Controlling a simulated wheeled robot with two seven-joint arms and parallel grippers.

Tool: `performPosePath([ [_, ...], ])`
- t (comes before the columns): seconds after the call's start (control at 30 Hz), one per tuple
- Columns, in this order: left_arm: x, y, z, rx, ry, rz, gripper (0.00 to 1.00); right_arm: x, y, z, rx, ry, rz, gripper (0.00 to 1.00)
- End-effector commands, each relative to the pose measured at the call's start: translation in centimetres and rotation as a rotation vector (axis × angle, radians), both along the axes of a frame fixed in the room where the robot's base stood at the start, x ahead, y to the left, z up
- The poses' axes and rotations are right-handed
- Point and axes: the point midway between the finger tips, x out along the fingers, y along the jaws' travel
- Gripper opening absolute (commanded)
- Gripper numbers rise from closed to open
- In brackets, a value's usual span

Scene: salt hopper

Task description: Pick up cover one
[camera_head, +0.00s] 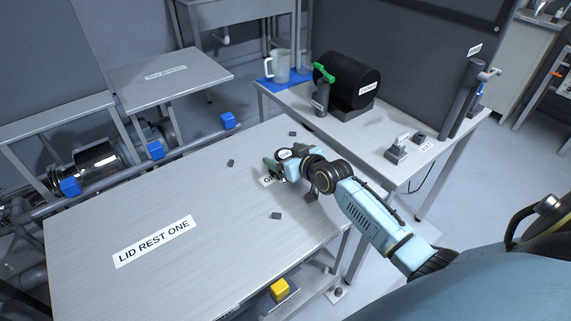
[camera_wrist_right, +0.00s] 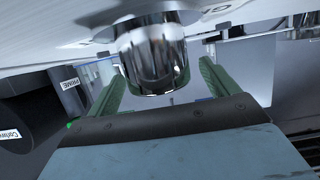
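My right gripper (camera_head: 272,167) is low over the right part of the metal table, with green fingers pointing left. In the right wrist view its two green fingers (camera_wrist_right: 160,88) stand apart. A shiny metal cylinder (camera_wrist_right: 150,50) shows between them, with gaps at its sides, so the gripper looks open. A small dark round top with a white label (camera_head: 285,153) shows at the gripper in the head view; it may be cover one, but the label is too small to read. The gripper hides much of it. My left gripper is not in view.
The table carries a "LID REST ONE" label (camera_head: 155,241) on a bare area and a few small grey blocks (camera_head: 276,215). A side table behind holds a black drum (camera_head: 347,80), a jug (camera_head: 279,67) and a grey cylinder (camera_head: 320,97). A yellow block (camera_head: 280,290) sits below the front edge.

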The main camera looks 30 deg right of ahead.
Motion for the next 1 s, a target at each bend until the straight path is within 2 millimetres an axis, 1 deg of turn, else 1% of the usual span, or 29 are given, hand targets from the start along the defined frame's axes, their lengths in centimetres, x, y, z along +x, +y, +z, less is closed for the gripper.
performPosePath([
  [0.03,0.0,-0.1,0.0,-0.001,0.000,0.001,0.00,0.0,0.0,0.0,0.000,0.000,0.000,0.81],
  [0.07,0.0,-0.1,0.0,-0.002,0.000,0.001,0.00,0.0,0.0,0.0,0.000,0.000,0.000,0.77],
  [0.4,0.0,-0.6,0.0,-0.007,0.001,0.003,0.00,0.0,0.0,0.0,0.000,0.000,0.000,0.33],
  [0.43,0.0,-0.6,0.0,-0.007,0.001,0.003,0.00,0.0,0.0,0.2,0.000,-0.003,-0.001,0.31],
  [0.63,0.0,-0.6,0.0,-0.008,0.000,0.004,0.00,0.0,0.0,0.2,0.000,-0.003,-0.001,0.31],
  [0.73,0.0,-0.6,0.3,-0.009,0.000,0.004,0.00,0.0,0.0,1.0,-0.001,-0.005,0.000,0.31],
  [0.87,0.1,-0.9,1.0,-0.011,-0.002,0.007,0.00,0.0,0.0,3.3,-0.001,-0.008,-0.001,0.31],
  [1.0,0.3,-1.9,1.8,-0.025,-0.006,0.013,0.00,0.0,0.0,6.3,-0.001,-0.008,0.001,0.31],
])
